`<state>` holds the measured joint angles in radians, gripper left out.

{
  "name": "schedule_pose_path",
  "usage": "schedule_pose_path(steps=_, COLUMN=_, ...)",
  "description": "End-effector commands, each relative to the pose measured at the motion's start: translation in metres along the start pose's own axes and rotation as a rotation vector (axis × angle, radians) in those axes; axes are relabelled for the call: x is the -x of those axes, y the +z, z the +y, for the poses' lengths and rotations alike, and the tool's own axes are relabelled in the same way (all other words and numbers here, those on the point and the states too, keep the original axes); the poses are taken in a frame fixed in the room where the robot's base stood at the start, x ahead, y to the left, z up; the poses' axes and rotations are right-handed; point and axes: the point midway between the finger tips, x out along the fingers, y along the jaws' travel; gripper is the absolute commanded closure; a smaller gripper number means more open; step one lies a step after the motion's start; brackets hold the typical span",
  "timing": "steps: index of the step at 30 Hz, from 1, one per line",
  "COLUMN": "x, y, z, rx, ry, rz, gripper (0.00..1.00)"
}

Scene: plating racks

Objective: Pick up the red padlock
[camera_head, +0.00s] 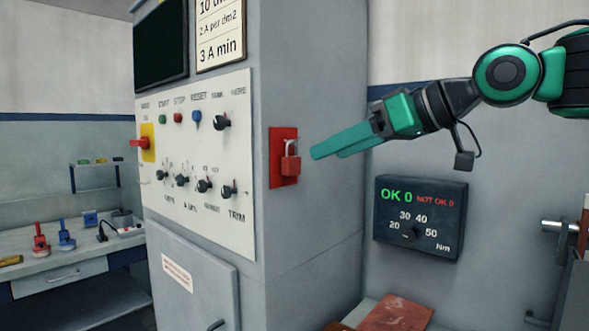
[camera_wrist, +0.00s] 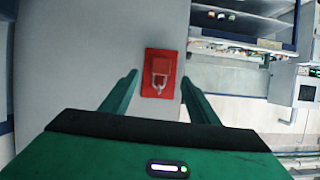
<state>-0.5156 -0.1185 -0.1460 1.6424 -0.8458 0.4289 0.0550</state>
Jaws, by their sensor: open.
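The red padlock (camera_head: 290,163) hangs by its silver shackle on a red plate (camera_head: 276,172) on the right side of the grey cabinet. My green gripper (camera_head: 318,152) is just to the right of the padlock in the head view, its fingers pointing at it. In the wrist view the padlock (camera_wrist: 161,68) shows against the red plate (camera_wrist: 148,84), ahead of and between the two fingers (camera_wrist: 160,92). The fingers are apart with nothing between them, and I see no contact with the padlock. How the shackle is held on the plate is too small to tell.
The grey cabinet's front panel (camera_head: 240,110) carries several knobs and buttons. A dark torque display (camera_head: 421,218) hangs on the wall below my arm. A red-topped block (camera_head: 398,315) is low in front. A bench (camera_head: 75,262) with tools stands at the far left.

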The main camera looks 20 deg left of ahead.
Motion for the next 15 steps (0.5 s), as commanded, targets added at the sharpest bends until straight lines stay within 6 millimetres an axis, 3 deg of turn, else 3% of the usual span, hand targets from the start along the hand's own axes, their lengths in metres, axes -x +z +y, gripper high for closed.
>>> schedule_pose_path(steps=6, x=-0.03, y=0.001, z=-0.001, rx=-0.002, ry=-0.001, rz=-0.002, gripper=0.45)
schedule_pose_path(steps=15, x=-0.047, y=0.002, z=-0.001, rx=-0.002, ry=0.0, rz=-0.003, gripper=0.45)
